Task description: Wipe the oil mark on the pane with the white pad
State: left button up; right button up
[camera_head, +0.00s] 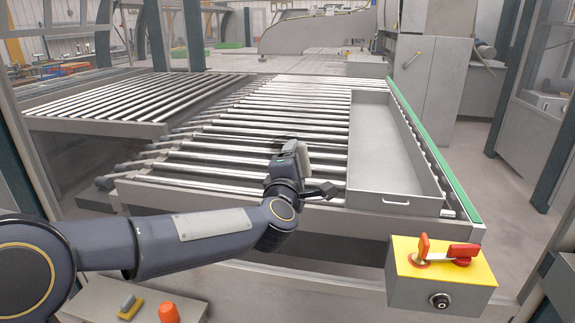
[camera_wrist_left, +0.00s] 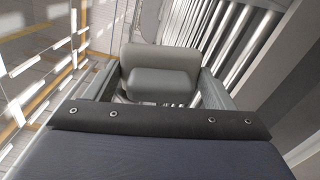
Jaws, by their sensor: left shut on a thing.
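My left gripper (camera_head: 297,158) is in the middle of the head view, in front of the roller bed. It is shut on the white pad (camera_head: 306,153), which looks pale grey here and is partly hidden by the gripper. In the left wrist view, the pad (camera_wrist_left: 160,60) sits between the two fingers of the gripper (camera_wrist_left: 160,88). A faint dark smudge (camera_head: 288,140) just above the gripper may be the oil mark. The pane is clear and I cannot make out its surface or whether the pad touches it. My right gripper is not in view.
A roller bed (camera_head: 230,158) with a grey tray (camera_head: 390,150) lies beyond the arm. A yellow-topped control box (camera_head: 440,270) with red handles stands at lower right. An orange object (camera_head: 169,313) and a yellow-and-grey block (camera_head: 130,306) sit on a ledge at lower left.

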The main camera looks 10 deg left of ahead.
aim_at(267, 145)
pick_arm(q)
jog(key=shift+r+p, duration=0.4)
jog(key=shift+r, duration=0.35)
jog(key=shift+a+f+b, duration=0.15)
jog(key=shift+a+b, duration=0.2)
jog(key=shift+a, duration=0.15)
jog(key=shift+w+a+b, duration=0.1)
jog(key=shift+a+b, duration=1.3)
jog(key=shift+a, duration=1.8)
jog(key=shift+r+p, duration=0.7)
jog(key=shift+r, duration=0.2)
jog(key=shift+d+f+p, duration=0.15)
jog(key=shift+d+p, duration=0.7)
jog(key=shift+d, duration=2.9)
jog(key=shift+s, duration=0.2)
